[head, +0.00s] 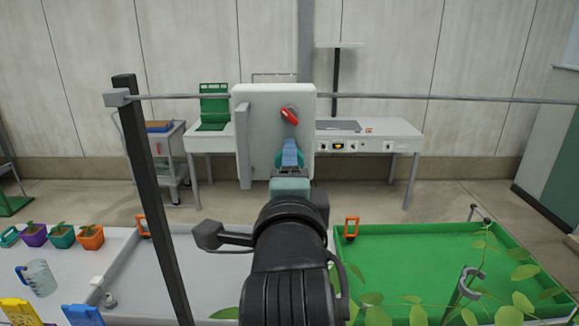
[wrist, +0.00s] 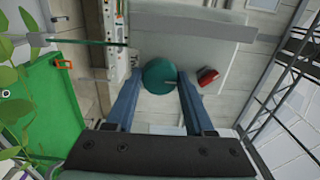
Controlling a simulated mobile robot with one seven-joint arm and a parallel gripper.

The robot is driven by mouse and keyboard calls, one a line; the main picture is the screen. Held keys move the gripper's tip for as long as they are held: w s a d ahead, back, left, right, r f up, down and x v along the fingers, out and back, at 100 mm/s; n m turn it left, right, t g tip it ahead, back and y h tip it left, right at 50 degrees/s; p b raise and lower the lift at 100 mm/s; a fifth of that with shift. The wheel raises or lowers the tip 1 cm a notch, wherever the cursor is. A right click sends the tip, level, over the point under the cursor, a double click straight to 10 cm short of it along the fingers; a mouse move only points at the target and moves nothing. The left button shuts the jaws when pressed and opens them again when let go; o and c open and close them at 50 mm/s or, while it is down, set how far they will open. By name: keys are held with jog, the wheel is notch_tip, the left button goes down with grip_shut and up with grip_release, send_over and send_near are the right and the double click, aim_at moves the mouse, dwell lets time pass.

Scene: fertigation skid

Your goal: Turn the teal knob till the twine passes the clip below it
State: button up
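The teal knob (wrist: 160,76) is on the front of a grey box (head: 260,112); in the wrist view it shows as a round disc. In the wrist view the two blue fingers of my gripper (wrist: 159,82) stand apart, one on each side of the knob. I cannot tell whether they touch it. In the head view my gripper (head: 290,153) covers most of the knob. I cannot make out the twine or the clip in either view.
A red knob (head: 290,116) sits above on the same box. A dark post (head: 150,190) and a grey rail (head: 450,98) stand near it. Below are a green tray (head: 400,228) with leafy plants, a grey tray and several small pots. A bench (head: 395,128) stands behind.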

grip_shut()
jog(key=shift+n, duration=0.4)
jog(key=shift+n+b, duration=0.5)
jog(key=shift+n, duration=11.4)
